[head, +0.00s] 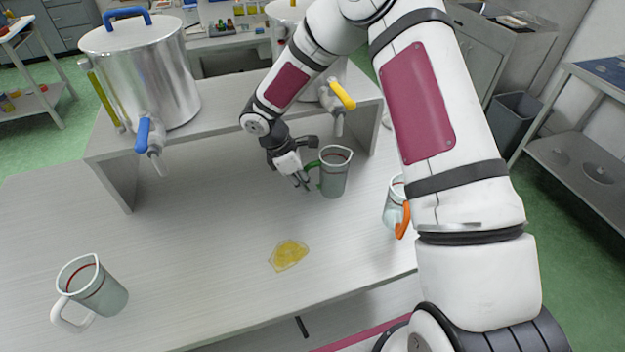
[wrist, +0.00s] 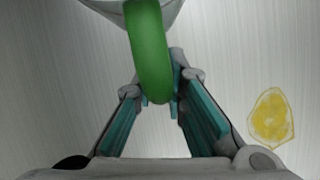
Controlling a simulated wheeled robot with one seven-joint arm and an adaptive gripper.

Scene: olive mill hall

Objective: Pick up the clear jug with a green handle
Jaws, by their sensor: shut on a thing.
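The clear jug with a green handle (head: 335,172) stands upright on the table (head: 215,225), right of my gripper (head: 303,181) in the head view. In the wrist view its green handle (wrist: 149,55) runs down between the two fingers of my gripper (wrist: 160,100). My gripper is shut on the handle. Part of the jug's body shows at the top of the wrist view. Whether the jug's base touches the table is hard to tell.
A jug with a white handle (head: 95,287) stands at front left. A jug with an orange handle (head: 393,200) is partly hidden behind my arm. A yellow puddle (head: 288,255) lies on the table. A raised shelf (head: 120,160) carries a metal tank (head: 150,75) with a blue tap.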

